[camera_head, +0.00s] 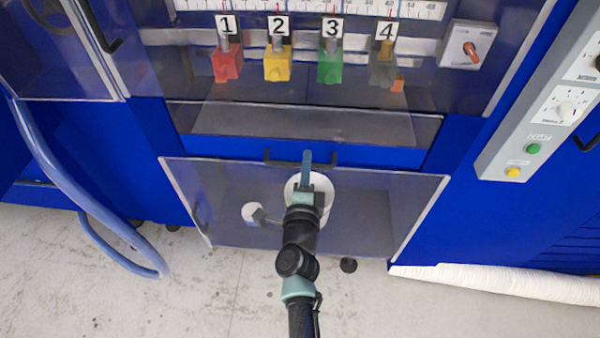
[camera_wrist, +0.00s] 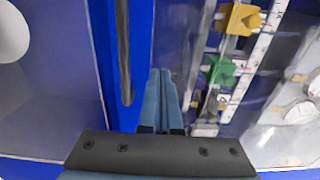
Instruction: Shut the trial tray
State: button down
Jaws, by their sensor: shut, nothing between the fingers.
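No label marks the trial tray. A clear-fronted lower compartment (camera_head: 375,215) in the blue machine, with a black handle (camera_head: 268,155) at its top edge, may be it. I cannot tell how far out it stands. My gripper (camera_head: 307,156) is at the middle of this handle, its blue fingers together and empty. The arm hides part of the compartment front. In the wrist view, the shut fingers (camera_wrist: 164,90) point up the picture beside the dark handle bar (camera_wrist: 124,45), with a gap of blue between them. Contact with the handle is not visible.
Above are a clear panel and a grey ledge (camera_head: 300,122), with red (camera_head: 227,66), yellow (camera_head: 277,66), green (camera_head: 330,68) and grey (camera_head: 382,70) numbered blocks. A blue hose (camera_head: 85,205) hangs left. A switch panel (camera_head: 545,115) stands right. The floor in front is open.

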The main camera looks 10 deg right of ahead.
jog(key=p+v, duration=0.2)
jog(key=v, duration=0.7)
jog(key=w+a+r+n+t+y, duration=0.2)
jog(key=a+r+n, duration=0.15)
jog(key=r, duration=0.75)
jog(key=w+a+r+n+t+y, duration=0.1)
jog(key=a+r+n+t+y, duration=0.3)
jog(key=r, duration=0.7)
jog(key=w+a+r+n+y, duration=0.15)
jog(key=r+n, duration=0.45)
jog(key=r, duration=0.6)
jog(key=s+r+n+t, duration=0.1)
jog(key=s+r+n, duration=0.1)
jog(key=s+r, duration=0.3)
jog(key=s+r+n+t+h, duration=0.1)
jog(key=s+r+n, duration=0.2)
jog(key=r, duration=0.8)
jog(key=s+r+n+t+h, duration=0.1)
jog(key=s+r+n+t, duration=0.1)
jog(key=s+r, duration=0.5)
jog(key=shift+a+r+n, duration=0.25)
jog(key=shift+r+n, duration=0.3)
jog(key=shift+r, duration=0.15)
